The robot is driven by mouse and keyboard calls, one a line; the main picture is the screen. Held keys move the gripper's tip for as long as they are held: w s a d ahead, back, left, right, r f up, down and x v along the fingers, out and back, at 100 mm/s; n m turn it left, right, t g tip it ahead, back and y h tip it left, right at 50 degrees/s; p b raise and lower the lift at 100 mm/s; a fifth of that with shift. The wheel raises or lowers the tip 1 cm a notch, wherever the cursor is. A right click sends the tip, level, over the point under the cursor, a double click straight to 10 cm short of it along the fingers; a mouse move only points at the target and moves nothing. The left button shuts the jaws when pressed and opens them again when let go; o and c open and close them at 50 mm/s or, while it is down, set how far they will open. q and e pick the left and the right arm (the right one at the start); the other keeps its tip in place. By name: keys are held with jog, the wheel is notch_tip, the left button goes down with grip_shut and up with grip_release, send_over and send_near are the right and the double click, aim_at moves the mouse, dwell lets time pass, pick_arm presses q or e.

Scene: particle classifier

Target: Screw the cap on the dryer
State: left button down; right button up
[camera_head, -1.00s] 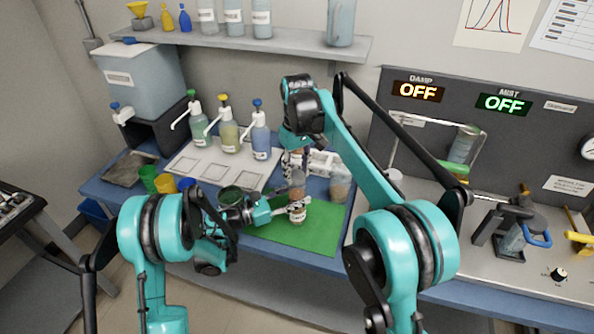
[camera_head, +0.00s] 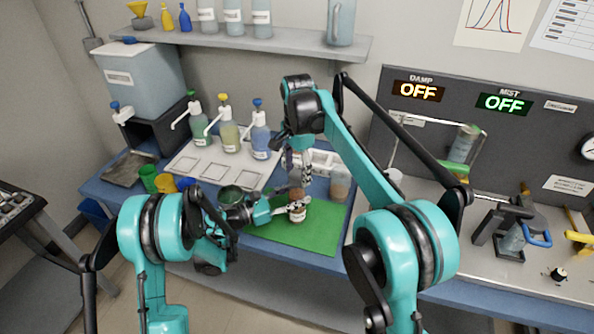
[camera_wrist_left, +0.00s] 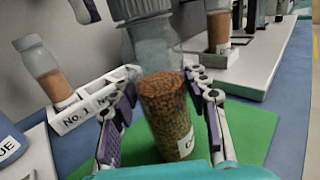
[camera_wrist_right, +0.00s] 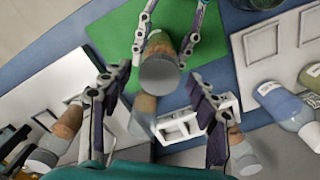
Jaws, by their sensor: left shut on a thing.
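A jar of brown particles, seemingly the dryer (camera_head: 297,197), stands nearly upright over the green mat. Its label, partly hidden, faces my left wrist camera (camera_wrist_left: 172,118). My left gripper (camera_head: 290,207) is shut on the jar, one finger on each side. A grey cap (camera_wrist_right: 160,74) shows on the jar's top in the right wrist view; I cannot tell whether it is screwed tight. My right gripper (camera_wrist_right: 155,90) is open above the jar, its fingers spread on either side of the cap with gaps.
The green mat (camera_head: 310,235) is clear in front. Pump bottles (camera_head: 228,133) and cups (camera_head: 150,178) stand left; the control panel (camera_head: 470,120) is right.

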jog(key=shift+r, duration=0.1)
notch_tip(320, 180, up, 12)
dwell(0.6)
pick_arm(q)
jog(key=c, duration=0.7)
grip_release()
jog(key=shift+a, duration=0.1)
jog(key=v, duration=1.1)
jog(key=shift+s+a, duration=0.2)
jog(key=shift+a, duration=0.15)
